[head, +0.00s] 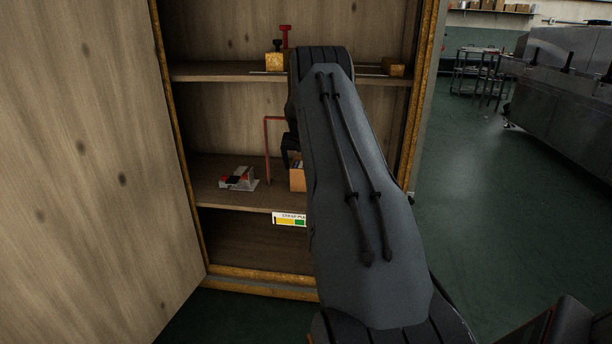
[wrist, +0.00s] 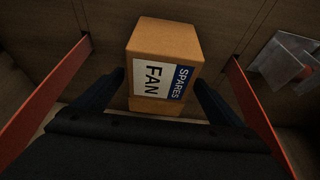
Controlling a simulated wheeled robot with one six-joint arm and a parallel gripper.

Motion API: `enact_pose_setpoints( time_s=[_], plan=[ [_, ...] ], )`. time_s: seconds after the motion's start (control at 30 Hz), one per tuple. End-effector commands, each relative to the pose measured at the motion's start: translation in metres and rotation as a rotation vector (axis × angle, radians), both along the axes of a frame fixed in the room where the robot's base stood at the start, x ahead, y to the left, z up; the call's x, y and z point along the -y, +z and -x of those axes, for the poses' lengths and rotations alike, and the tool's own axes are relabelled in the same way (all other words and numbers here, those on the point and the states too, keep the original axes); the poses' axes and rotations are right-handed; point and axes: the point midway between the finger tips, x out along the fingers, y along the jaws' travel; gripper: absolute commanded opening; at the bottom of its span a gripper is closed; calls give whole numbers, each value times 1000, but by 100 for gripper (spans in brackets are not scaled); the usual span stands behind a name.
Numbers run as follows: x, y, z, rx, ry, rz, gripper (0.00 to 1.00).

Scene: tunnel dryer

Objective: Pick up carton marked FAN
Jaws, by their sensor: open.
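The brown carton (wrist: 166,38) stands on a wooden shelf in the wrist view, with a white and blue label reading SPARES FAN on the side facing me. My gripper (wrist: 160,84) is open, with its dark fingers to the left and right of the carton's lower part. I cannot tell whether the fingers touch it. In the head view my arm hides most of the carton (head: 297,179), and only its left part shows on the middle shelf. A small part of my gripper (head: 289,150) shows just above it.
A white, red and dark packet (head: 239,179) lies left of the carton on the same shelf; clear bags (wrist: 287,60) show in the wrist view. The upper shelf (head: 225,72) holds small items. An open cabinet door (head: 90,150) stands at left. A label (head: 289,219) is on the shelf edge.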

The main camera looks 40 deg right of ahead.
Motion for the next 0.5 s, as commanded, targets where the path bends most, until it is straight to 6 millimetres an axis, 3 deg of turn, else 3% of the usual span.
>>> enact_pose_setpoints(
  time_s=[0.3,0.5],
  plan=[
    [12,-39,-9,-2,-1,-1,91],
    [18,-55,-13,-2,-1,-1,91]
  ],
)
